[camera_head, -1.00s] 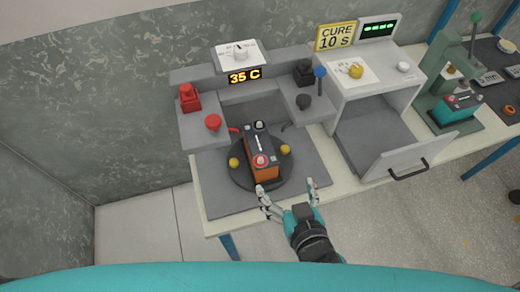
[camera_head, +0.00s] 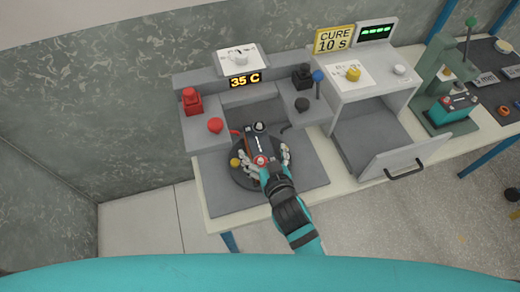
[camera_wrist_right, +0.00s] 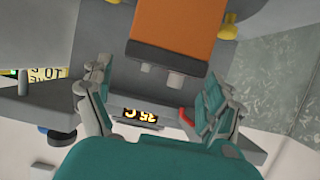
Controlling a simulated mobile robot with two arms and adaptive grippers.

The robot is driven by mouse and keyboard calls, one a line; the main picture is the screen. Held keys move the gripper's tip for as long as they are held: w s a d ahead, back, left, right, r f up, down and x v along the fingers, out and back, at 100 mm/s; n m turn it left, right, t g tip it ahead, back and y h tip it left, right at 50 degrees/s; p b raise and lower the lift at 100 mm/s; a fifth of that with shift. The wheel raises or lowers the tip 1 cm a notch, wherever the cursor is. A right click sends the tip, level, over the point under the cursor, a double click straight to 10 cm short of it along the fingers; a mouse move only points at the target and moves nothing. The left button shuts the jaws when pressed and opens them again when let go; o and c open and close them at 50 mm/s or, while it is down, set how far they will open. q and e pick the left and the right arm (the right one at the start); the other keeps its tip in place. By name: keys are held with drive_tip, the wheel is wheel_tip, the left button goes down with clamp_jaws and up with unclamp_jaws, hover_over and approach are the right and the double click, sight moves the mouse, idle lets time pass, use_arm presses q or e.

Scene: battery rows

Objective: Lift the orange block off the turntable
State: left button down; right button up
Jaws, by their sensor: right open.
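The orange block (camera_head: 256,144), with a dark top and round terminals, stands on the dark round turntable (camera_head: 240,180). My right gripper (camera_head: 267,160) is over the near part of the turntable, with its fingers spread on either side of the block's near end. The hand hides much of the block's orange side. In the right wrist view, the block's orange face (camera_wrist_right: 178,22) is ahead of the open fingers (camera_wrist_right: 158,85), with a gap between them. I cannot tell whether any finger touches it in the head view. My left gripper is not in view.
A grey fixture with a red knob (camera_head: 215,125), a black knob (camera_head: 302,104) and a 35 C display (camera_head: 245,81) stands behind the turntable. A yellow knob (camera_head: 235,162) is at its left. An open-doored cure box (camera_head: 372,135) stands to the right.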

sight(261, 147)
drive_tip(key=x, duration=0.4)
drive_tip(key=shift+w+d+p, duration=0.1)
drive_tip(key=shift+d+p, duration=0.05)
drive_tip(key=shift+p, duration=0.2)
drive_tip(key=c, duration=1.7)
drive_tip(key=shift+r, duration=0.3)
drive_tip(key=shift+c, duration=0.3)
